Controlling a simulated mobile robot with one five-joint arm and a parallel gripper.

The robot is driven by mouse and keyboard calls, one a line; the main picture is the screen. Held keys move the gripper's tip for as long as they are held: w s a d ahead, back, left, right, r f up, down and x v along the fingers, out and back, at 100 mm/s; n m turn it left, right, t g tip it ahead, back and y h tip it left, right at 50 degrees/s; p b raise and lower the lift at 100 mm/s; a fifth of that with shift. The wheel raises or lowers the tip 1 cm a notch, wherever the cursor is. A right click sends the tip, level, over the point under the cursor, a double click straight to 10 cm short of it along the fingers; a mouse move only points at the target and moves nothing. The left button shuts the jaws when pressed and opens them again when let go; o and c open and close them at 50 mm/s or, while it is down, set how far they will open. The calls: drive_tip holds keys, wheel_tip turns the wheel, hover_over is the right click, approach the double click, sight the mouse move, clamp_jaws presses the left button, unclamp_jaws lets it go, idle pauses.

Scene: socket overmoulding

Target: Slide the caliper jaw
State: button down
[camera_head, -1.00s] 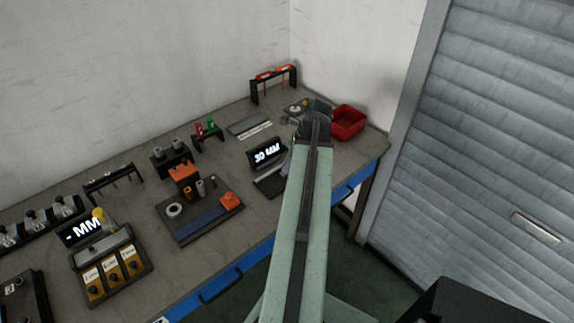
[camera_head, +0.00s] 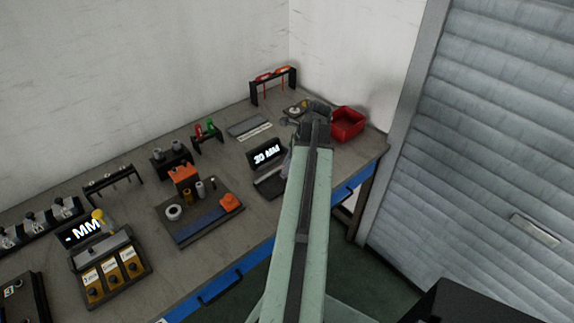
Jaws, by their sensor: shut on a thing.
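The caliper (camera_head: 270,186) lies on the bench, left of my arm, with a lit display (camera_head: 267,154) standing behind it that appears to read 20 MM. My arm reaches over the caliper's right end and covers most of that side.
A red bin (camera_head: 347,124) stands right of my arm's end. A dark rack (camera_head: 273,84) with red-handled tools is at the back. Left of the caliper is a dark tray (camera_head: 190,230) with orange parts. A second display unit (camera_head: 84,231) stands farther left.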

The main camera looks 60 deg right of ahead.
drive_tip(key=shift+a, duration=0.1)
idle(0.5)
drive_tip(key=a, duration=0.1)
drive_tip(key=w+a, duration=0.1)
drive_tip(key=a, duration=0.1)
drive_tip(key=shift+a, duration=0.1)
drive_tip(key=c, duration=1.2)
unclamp_jaws()
drive_tip(key=shift+c, duration=0.2)
